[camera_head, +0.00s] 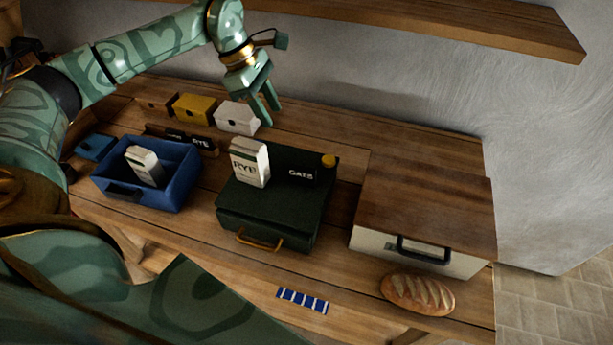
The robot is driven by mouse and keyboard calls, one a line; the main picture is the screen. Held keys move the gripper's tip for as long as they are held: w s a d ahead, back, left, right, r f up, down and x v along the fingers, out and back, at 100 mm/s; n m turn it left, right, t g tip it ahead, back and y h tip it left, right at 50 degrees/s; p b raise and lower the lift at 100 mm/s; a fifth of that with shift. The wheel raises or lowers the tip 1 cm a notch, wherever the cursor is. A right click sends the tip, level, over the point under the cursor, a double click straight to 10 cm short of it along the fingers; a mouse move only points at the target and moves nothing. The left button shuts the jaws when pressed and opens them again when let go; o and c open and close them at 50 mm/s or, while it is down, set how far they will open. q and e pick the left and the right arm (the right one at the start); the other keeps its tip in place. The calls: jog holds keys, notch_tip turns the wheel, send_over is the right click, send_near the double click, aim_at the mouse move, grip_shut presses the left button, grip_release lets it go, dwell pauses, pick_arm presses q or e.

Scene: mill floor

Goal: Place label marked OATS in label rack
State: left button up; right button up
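The black label marked OATS (301,174) lies on top of the dark green box (275,214), right of a white RYE packet (250,162). The dark label rack (163,132) stands at the back left, behind the blue bin; a label marked RYE (201,143) sits at its right part. My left gripper (271,114) hangs above the back of the table, behind the green box and apart from the label. Its two fingers are spread with nothing between them. My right gripper is not in view.
The blue bin (178,190) holds a white packet (144,165). Small yellow (193,109) and white (237,117) boxes stand behind. A wood-topped white box (424,215), bread (417,295) and a blue-white strip (302,300) are nearer. A shelf (480,25) overhangs the back.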

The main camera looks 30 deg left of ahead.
pick_arm(q)
send_over(301, 167)
jog(key=a, duration=0.3)
jog(key=shift+m, duration=0.3)
notch_tip(301, 167, down, 10)
jog(key=shift+s+d+r, duration=0.1)
jog(key=x, duration=0.5)
jog(key=shift+s+d+f, duration=0.2)
jog(key=shift+d+f, duration=0.1)
jog(key=shift+d, duration=0.05)
grip_shut()
